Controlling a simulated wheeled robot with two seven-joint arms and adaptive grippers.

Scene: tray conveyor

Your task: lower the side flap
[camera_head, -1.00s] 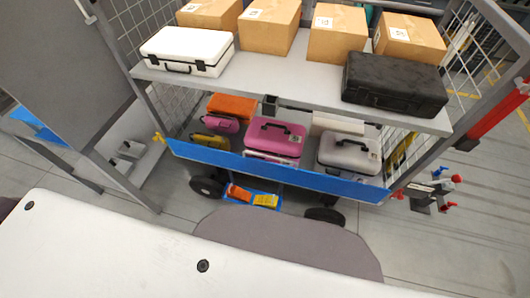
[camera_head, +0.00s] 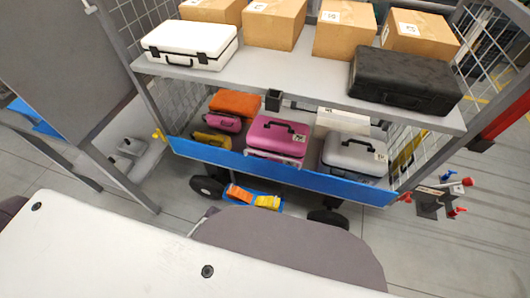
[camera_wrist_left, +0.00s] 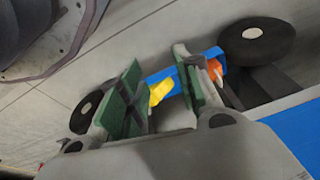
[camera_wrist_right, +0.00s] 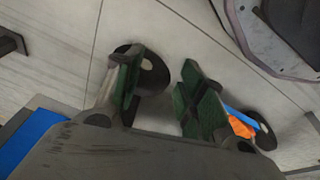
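The side flap appears to be the long blue panel (camera_head: 280,172) along the near edge of the cart's lower shelf. It stands raised in front of the cases there. A blue panel also shows at the right edge of the left wrist view (camera_wrist_left: 297,130) and at the lower left of the right wrist view (camera_wrist_right: 28,142). My left gripper (camera_wrist_left: 160,95) is open and empty, with floor, wheels and blue and yellow items beyond its fingers. My right gripper (camera_wrist_right: 158,95) is open and empty, above the floor. Neither gripper shows in the head view.
The upper shelf (camera_head: 290,85) holds cardboard boxes, a white case (camera_head: 190,45) and a black case (camera_head: 405,80). A pink case (camera_head: 277,138) and a silver case (camera_head: 352,155) lie behind the flap. Mesh sides and posts flank the cart. Red-handled hardware (camera_head: 440,195) stands right.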

